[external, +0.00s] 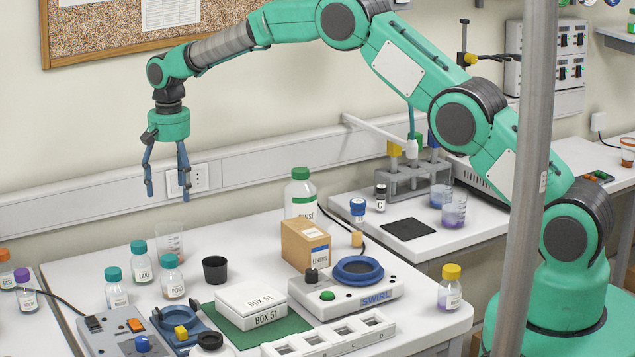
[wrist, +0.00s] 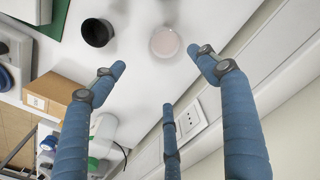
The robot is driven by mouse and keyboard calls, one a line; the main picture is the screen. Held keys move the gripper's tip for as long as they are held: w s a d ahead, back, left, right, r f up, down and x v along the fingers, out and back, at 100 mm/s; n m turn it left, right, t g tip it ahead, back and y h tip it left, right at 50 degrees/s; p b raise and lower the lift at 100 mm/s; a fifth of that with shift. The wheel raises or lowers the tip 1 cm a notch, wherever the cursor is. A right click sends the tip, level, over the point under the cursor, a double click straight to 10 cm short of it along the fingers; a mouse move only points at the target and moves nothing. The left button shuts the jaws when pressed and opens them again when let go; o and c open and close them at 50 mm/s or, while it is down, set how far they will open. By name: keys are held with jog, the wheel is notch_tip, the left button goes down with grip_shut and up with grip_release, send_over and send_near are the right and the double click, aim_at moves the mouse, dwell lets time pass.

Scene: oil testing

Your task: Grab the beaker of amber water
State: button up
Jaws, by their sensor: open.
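A clear glass beaker (external: 169,241) stands upright at the back left of the near bench. In the wrist view the beaker (wrist: 166,43) shows from above with a pale pinkish tint inside; I cannot tell if this is amber water. My gripper (external: 167,192) is open and empty, pointing down, above and apart from the beaker. In the wrist view my gripper (wrist: 157,60) has its blue fingers spread, with the beaker beyond the fingertips. Two other beakers, holding bluish (external: 440,194) and purple (external: 454,212) liquid, stand on the right bench.
A black cup (external: 215,270) stands right of the beaker, and teal-capped bottles (external: 142,262) stand in front and left. A cardboard box (external: 305,245) and green-capped bottle (external: 300,195) are farther right. The wall with a socket (external: 187,179) is close behind.

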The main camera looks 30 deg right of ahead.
aim_at(170, 248)
jog(key=shift+w+a+f, duration=0.15)
jog(key=shift+a+f, duration=0.4)
jog(key=shift+f, duration=0.25)
jog(key=shift+w+a+f, duration=0.1)
jog(key=shift+a+f, duration=0.45)
jog(key=shift+f, duration=0.2)
jog(key=shift+f, duration=4.3)
jog(key=shift+w+d+f+p, duration=0.1)
jog(key=shift+f+p, duration=0.05)
jog(key=shift+f, duration=1.15)
jog(key=shift+w+d+f+p, duration=0.1)
jog(key=shift+f+p, duration=0.05)
jog(key=shift+f, duration=1.15)
jog(key=c, duration=1.4)
